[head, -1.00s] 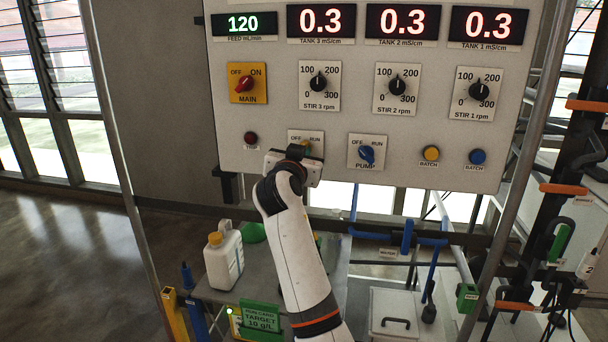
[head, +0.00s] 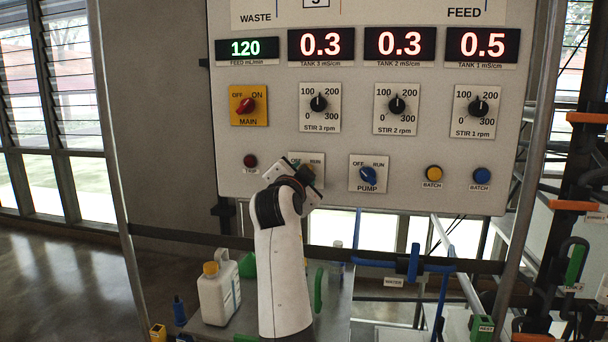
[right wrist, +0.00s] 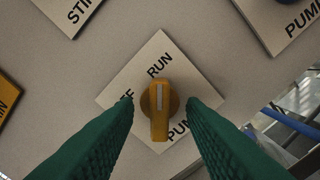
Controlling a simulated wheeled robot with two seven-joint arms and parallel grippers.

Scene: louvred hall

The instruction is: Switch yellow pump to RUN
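The yellow pump knob (right wrist: 160,108) sits on a white square plate (right wrist: 190,80) marked OFF, RUN and PUMP. Its white pointer line aims toward the word RUN. The plate looks turned about 45 degrees in the right wrist view. My right gripper (right wrist: 160,103) is open, its two green fingers on either side of the knob with a gap on each side. In the head view my right gripper (head: 298,182) is tilted in front of the plate (head: 313,160) and hides most of the knob. My left gripper is not in view.
The blue pump knob (head: 368,176) is just right, with yellow (head: 433,173) and blue (head: 481,175) batch buttons beyond. A red trip button (head: 250,161) is left. The red MAIN knob (head: 245,106) and stir dials are above. A white jug (head: 218,295) stands below.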

